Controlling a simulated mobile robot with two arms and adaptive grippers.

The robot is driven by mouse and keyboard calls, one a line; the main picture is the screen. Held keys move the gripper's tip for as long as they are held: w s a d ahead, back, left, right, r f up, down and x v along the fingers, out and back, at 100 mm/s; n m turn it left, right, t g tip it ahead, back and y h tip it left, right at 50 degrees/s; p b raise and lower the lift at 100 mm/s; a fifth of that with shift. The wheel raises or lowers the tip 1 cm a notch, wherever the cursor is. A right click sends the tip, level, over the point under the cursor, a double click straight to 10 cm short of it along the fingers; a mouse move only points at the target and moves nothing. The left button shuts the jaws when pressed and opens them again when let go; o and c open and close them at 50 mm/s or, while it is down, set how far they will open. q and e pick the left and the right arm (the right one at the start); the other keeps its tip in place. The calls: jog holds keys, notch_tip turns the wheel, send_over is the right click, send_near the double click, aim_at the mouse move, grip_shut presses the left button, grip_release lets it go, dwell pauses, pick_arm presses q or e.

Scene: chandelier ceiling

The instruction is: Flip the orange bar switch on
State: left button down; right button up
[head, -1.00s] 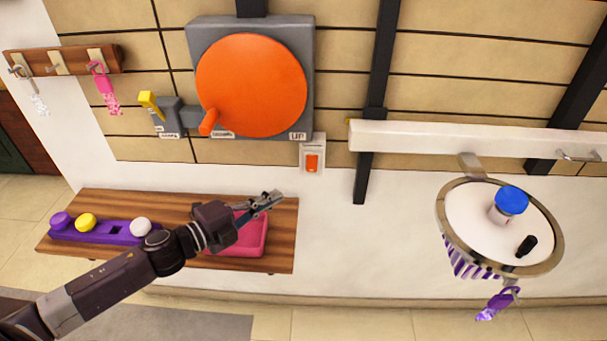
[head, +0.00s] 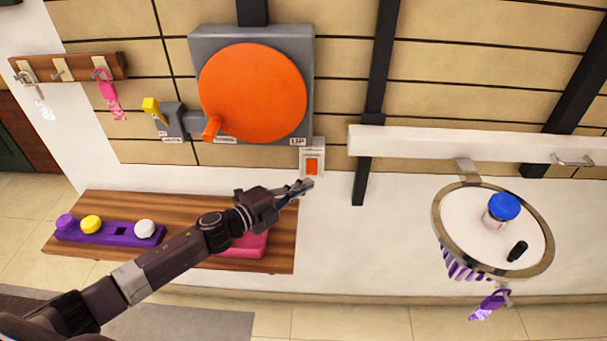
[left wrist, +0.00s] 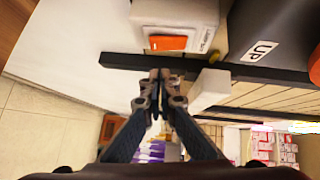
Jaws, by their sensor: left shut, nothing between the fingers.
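The orange bar switch (head: 312,167) sits in a small white wall box under the right corner of a grey panel. It also shows in the left wrist view (left wrist: 168,43), above the fingertips. My left gripper (head: 306,184) is shut and empty. Its fingertips are just below the switch in the head view; whether they touch the box cannot be told. In the left wrist view the closed fingertips (left wrist: 158,77) appear apart from the orange bar. My right gripper is not in view.
A large orange disc (head: 253,92) with an orange lever is on the grey panel above. A wooden shelf (head: 180,205) holds a purple block and a pink tray below. A round hanging table (head: 548,262) stands right. White wall lies clear between.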

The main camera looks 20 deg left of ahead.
aim_at(313, 173)
pick_arm(q)
jog(key=shift+w+a+f, duration=0.1)
jog(key=shift+w+a, duration=0.1)
jog(key=shift+w, duration=0.4)
jog(key=shift+w+a+f, duration=0.15)
jog(key=shift+w+a, duration=0.05)
jog(key=shift+w, duration=0.35)
jog(key=shift+w+a+f, duration=0.1)
jog(key=shift+w+a, duration=0.1)
jog(key=shift+w, duration=0.4)
jog(key=f+b, duration=0.1)
jog(key=b, duration=0.2)
jog(key=shift+w+m+t, duration=0.25)
jog(key=shift+m+t, duration=0.05)
jog(key=shift+r+p, duration=0.3)
jog(key=shift+r, duration=0.1)
jog(key=shift+f, duration=0.1)
